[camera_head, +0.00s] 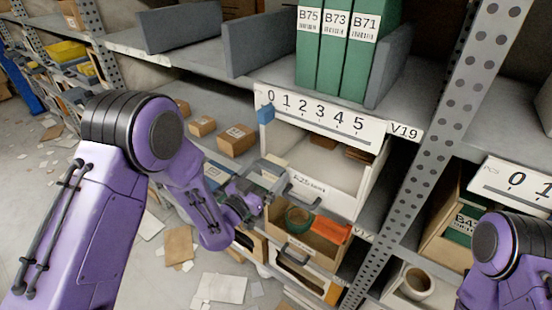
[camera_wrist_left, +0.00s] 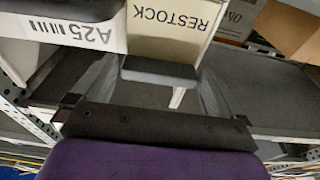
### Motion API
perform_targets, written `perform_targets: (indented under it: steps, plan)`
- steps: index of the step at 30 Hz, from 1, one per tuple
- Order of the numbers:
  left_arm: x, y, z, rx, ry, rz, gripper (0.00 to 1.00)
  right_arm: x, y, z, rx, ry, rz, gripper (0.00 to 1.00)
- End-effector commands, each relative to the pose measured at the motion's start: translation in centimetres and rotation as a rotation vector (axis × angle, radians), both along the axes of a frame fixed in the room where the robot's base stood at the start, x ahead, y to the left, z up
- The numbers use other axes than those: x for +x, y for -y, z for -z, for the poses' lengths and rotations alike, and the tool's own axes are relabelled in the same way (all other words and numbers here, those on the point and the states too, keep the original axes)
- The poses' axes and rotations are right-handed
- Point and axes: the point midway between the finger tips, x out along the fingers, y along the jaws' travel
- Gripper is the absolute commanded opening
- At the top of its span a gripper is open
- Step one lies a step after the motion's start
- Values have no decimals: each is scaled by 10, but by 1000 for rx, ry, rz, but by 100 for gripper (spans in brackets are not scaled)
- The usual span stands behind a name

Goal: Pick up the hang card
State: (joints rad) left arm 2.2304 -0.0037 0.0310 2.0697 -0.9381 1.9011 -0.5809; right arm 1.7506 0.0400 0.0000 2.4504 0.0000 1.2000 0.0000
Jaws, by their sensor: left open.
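The hang card (camera_wrist_left: 172,22) looks like the white card lettered RESTOCK, upside down at the top of the left wrist view. A dark grey bar (camera_wrist_left: 160,73) lies along its near edge; I cannot tell whether it belongs to the card. My left gripper (camera_wrist_left: 155,88) is open, with its two grey fingers on either side of that bar and no clear grip on anything. In the head view my left gripper (camera_head: 268,182) is at the left front of the shelf bin, and I cannot make out the card there. Only part of my right arm shows.
An A25 label (camera_wrist_left: 72,32) is beside the card. Below the bin, an open drawer (camera_head: 310,240) holds a green roll and an orange item. A white number strip (camera_head: 320,118) with a blue slider hangs above. A perforated rack post (camera_head: 420,150) stands to the right.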

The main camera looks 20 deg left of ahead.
Motion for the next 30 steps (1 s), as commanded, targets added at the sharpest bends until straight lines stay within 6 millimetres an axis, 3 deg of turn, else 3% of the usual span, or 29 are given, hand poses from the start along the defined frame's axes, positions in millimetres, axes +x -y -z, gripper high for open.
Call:
perform_targets:
  steps: [3,9,10,13,25,30]
  plan:
    - [11,4,-2,0,-1,-2,100,0,0,-6,0,0,0,43]
    - [13,4,0,0,-2,-1,100,0,0,-4,0,0,0,43]
    - [13,4,0,1,-2,-1,97,0,0,-4,0,0,0,43]
    - [13,4,0,0,-2,-1,65,0,0,-4,0,0,0,43]
    - [13,4,-3,0,-1,-1,65,0,0,-4,0,0,0,43]
    - [13,4,-22,0,1,-2,65,0,0,-5,0,0,0,43]
